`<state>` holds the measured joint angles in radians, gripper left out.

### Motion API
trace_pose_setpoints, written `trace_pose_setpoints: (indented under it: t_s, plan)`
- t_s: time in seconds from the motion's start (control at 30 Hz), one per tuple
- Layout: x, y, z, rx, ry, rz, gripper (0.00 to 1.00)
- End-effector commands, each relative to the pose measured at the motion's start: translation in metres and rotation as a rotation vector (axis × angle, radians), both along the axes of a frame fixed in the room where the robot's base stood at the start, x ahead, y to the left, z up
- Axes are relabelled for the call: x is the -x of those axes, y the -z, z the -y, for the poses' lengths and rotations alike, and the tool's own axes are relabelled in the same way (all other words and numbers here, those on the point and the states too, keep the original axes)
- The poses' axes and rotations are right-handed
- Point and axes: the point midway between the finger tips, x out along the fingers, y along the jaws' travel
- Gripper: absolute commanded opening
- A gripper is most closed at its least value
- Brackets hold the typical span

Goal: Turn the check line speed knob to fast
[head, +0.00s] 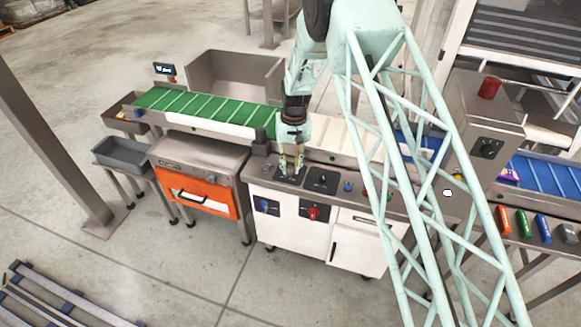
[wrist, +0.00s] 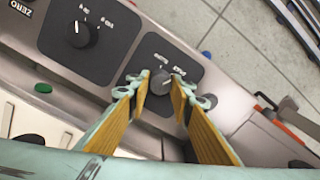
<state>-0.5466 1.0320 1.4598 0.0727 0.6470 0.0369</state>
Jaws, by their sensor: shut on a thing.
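In the wrist view a round grey knob (wrist: 160,82) sits on a dark square panel. My gripper (wrist: 158,84) is shut on this knob, one finger on either side. Two small labels stand beside the knob, too blurred to read surely. I cannot tell which label its pointer faces. In the head view my gripper (head: 291,168) reaches down onto the left dark panel (head: 280,180) on the white cabinet's top, and its fingers largely hide the knob. A second black knob (wrist: 81,36) with a white mark sits on the neighbouring dark panel, apart from my gripper.
The white cabinet (head: 290,232) carries a blue switch (head: 264,206) and a red switch (head: 313,213) on its front. A green button (wrist: 43,88) is near the second panel. The green conveyor (head: 205,104) runs behind. An orange-fronted unit (head: 195,195) stands left.

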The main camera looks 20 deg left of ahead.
Motion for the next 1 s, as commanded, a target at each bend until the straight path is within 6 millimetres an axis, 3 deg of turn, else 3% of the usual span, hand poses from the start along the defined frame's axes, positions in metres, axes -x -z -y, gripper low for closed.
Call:
trace_pose_setpoints:
  t_s: [0.37,0.4,0.53,1.0]
  plan:
    - [-0.0002,-0.0003,-0.0001,0.000,0.004,0.001,0.10]
    - [-0.0002,-0.0003,-0.0001,0.000,0.004,0.001,0.23]
    - [-0.0002,-0.0002,-0.0001,0.000,0.004,0.000,0.34]
    - [-0.0004,-0.0040,0.0000,0.000,0.003,0.001,0.34]
